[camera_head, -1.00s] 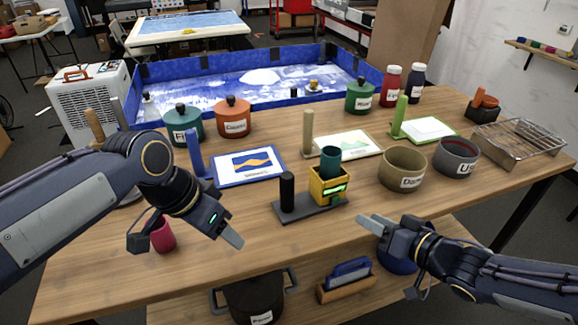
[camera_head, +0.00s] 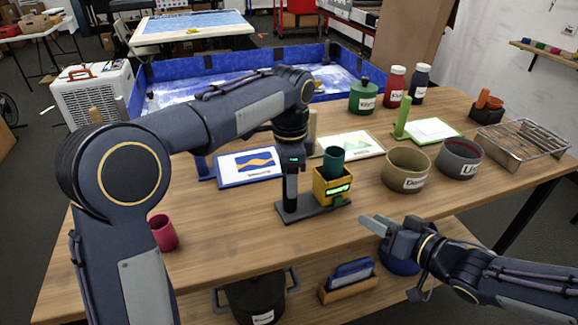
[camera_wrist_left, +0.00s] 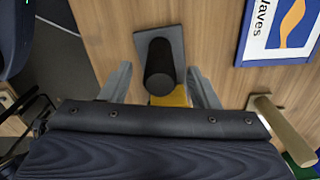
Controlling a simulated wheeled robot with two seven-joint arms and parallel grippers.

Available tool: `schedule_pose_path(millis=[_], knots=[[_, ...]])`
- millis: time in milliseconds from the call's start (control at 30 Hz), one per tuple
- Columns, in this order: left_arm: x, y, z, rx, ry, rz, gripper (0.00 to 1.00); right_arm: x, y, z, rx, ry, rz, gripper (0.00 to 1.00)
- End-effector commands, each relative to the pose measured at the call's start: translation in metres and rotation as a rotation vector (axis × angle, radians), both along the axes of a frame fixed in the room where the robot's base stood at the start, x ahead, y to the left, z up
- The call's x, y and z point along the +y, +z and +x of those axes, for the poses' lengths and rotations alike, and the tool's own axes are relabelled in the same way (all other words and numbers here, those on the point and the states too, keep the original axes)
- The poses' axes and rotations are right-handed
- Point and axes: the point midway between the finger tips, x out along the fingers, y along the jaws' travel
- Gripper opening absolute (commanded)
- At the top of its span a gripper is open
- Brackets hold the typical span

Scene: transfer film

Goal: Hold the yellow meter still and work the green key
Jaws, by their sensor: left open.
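A black upright post (camera_head: 290,198) rises from the plate's left end. My left gripper (camera_head: 290,183) is over the post from above, open. In the left wrist view the post (camera_wrist_left: 160,65) lies between its spread fingers, with part of the yellow meter (camera_wrist_left: 170,100) behind. My right gripper (camera_head: 373,226) hangs near the front edge, right of the meter; its finger gap is unclear. I cannot make out the green key clearly.
Labelled pots (camera_head: 395,178) stand to the right. A pink cup (camera_head: 163,236) is at front left. Bare table lies in front of the plate.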

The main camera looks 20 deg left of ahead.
Motion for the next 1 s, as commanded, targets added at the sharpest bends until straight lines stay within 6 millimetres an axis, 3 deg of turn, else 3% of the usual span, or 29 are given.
schedule_pose_path(millis=[300, 667, 1000], knots=[[0.0, -0.042, 0.0, 0.001, 0.002, 0.0, 0.55, 0.0, 0.0, 0.0, 0.0, 0.0, 0.0, 0.36], [0.0, -0.048, 0.0, 0.0, 0.003, -0.001, 0.55, 0.0, 0.0, 0.0, 0.0, 0.0, 0.0, 0.36], [0.0, -0.048, 0.0, 0.0, 0.003, -0.001, 0.13, 0.0, 0.0, 0.0, 0.0, 0.0, 0.0, 0.36]])
